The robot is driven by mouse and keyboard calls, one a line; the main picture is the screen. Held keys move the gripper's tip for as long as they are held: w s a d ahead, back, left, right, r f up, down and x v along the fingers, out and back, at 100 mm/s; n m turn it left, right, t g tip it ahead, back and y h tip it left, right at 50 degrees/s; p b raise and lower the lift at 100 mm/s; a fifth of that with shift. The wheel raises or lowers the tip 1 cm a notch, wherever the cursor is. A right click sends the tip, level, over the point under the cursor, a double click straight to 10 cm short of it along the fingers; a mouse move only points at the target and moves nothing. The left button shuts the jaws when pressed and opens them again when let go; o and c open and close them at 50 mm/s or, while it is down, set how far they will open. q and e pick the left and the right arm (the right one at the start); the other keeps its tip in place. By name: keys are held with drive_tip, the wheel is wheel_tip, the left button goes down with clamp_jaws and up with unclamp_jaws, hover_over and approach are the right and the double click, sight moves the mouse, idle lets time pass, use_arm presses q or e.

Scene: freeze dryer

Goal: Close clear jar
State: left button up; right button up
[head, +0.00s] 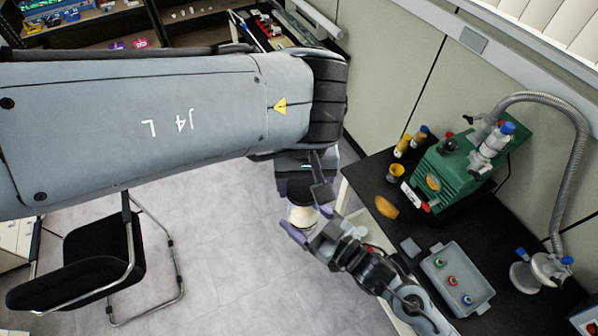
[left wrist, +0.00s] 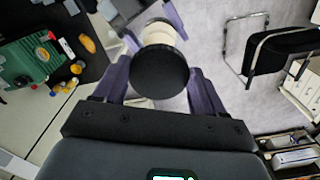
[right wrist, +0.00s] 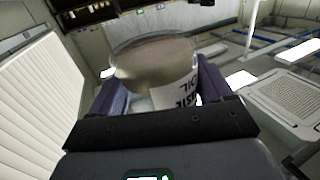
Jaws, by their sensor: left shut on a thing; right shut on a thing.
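The clear jar (right wrist: 150,75) has pale beige contents and a white label with black lettering. My right gripper (head: 311,228) is shut around it, with its purple fingers on either side in the right wrist view. The black round lid (left wrist: 160,72) is between the purple fingers of my left gripper (left wrist: 163,82), which is shut on it. The lid is lined up with the jar, whose pale body (head: 301,215) shows just below my left gripper in the head view. My left arm and gripper partly hide the lid there. I cannot tell whether lid and jar touch.
A black table (head: 365,178) stands at the right with a green pump (head: 455,170), small yellow-orange bottles (head: 403,146) and a grey tray (head: 440,262) of small vials. A black chair (head: 75,265) stands at the lower left. The jar is held over open floor beside the table.

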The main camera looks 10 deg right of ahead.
sight(304, 209)
use_arm(q)
drive_tip(key=shift+f, duration=0.1)
drive_tip(key=shift+f, duration=1.9)
drive_tip(key=shift+f, duration=0.1)
drive_tip(key=shift+f, duration=0.75)
drive_tip(key=shift+f, duration=0.55)
drive_tip(key=o, duration=0.6)
use_arm(e)
clamp_jaws()
use_arm(q)
drive_tip(key=o, duration=0.4)
